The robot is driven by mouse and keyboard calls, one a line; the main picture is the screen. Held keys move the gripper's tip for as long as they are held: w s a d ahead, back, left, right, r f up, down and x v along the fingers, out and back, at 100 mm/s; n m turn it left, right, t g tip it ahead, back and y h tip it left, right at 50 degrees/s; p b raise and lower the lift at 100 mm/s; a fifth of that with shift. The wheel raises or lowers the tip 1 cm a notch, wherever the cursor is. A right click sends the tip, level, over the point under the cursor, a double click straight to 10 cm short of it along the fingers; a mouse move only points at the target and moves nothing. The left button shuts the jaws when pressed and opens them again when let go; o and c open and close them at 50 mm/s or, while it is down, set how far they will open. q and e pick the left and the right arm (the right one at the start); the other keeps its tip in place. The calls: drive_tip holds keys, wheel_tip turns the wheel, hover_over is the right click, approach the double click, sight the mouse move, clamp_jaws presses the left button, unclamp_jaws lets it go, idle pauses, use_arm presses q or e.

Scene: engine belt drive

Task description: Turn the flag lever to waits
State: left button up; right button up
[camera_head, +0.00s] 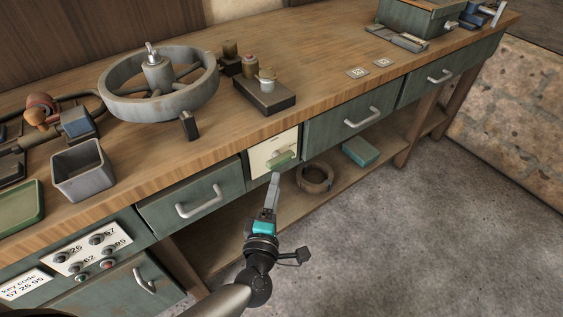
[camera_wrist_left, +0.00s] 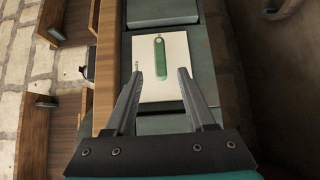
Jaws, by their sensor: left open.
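The green flag lever (camera_head: 282,159) sits on a cream plate (camera_head: 262,159) on the front of the workbench, between two drawers. In the head view its free end points to the right and slightly up. The lever also shows in the left wrist view (camera_wrist_left: 161,56), lengthwise between and beyond the fingertips. Lettering on the plate is too small to read. My left gripper (camera_head: 275,178) is just in front of and below the lever, apart from it. In the left wrist view the gripper (camera_wrist_left: 161,74) is open and empty. My right gripper is not in view.
Drawers with handles flank the plate, the left one (camera_head: 198,203) and the right one (camera_head: 357,115). A lower shelf holds a ring (camera_head: 315,187) and a teal box (camera_head: 360,151). A large flywheel (camera_head: 190,99) stands on the bench top. The floor in front is clear.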

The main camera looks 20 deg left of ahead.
sight(281, 163)
use_arm(q)
drive_tip(key=w, duration=0.2)
drive_tip(key=w+b, duration=0.1)
drive_tip(key=w, duration=0.4)
drive_tip(key=shift+a+b, duration=0.3)
drive_tip(key=shift+a, duration=0.1)
drive_tip(key=shift+w+a, duration=0.1)
drive_tip(key=shift+w, duration=0.85)
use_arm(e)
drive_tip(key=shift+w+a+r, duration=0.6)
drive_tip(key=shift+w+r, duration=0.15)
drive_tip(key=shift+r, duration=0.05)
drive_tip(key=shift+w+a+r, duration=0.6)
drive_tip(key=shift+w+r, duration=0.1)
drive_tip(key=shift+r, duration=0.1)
use_arm(q)
clamp_jaws()
